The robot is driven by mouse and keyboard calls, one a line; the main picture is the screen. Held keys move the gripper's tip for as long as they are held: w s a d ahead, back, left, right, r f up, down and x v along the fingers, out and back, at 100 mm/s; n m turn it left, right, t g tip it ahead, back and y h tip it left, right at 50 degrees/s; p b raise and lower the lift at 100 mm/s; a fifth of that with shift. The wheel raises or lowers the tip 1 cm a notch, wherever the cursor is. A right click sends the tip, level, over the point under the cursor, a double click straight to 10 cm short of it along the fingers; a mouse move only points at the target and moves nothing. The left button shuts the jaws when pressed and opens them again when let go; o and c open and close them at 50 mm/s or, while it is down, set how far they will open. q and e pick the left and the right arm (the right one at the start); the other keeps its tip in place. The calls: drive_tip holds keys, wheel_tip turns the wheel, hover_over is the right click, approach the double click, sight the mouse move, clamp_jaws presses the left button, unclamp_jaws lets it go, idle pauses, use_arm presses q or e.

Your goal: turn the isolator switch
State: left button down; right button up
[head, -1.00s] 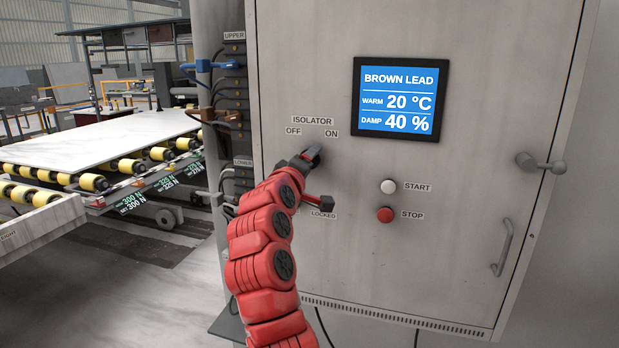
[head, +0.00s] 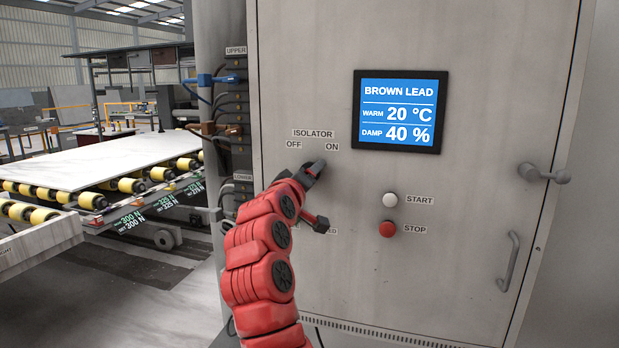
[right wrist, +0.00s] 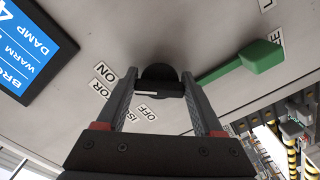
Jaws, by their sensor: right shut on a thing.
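The isolator switch (right wrist: 160,78) is a dark round knob on the grey cabinet door, below the ISOLATOR, OFF and ON labels. My right gripper (right wrist: 160,92) is shut on it, one finger on each side, in the right wrist view. A pale bar shows on the knob's near face, but I cannot tell which label it points to. In the head view my red right arm ends at the knob, and its gripper (head: 314,169) hides most of it. My left gripper is not in view.
White START (head: 390,200) and red STOP (head: 387,229) buttons are to the right, below a blue display (head: 398,112). A roller conveyor stands left.

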drive_tip(key=o, duration=1.4)
drive_tip(key=b+v, duration=0.2)
drive_tip(key=v, duration=1.5)
drive_tip(key=shift+s+b, duration=0.15)
drive_tip(key=shift+b, duration=0.25)
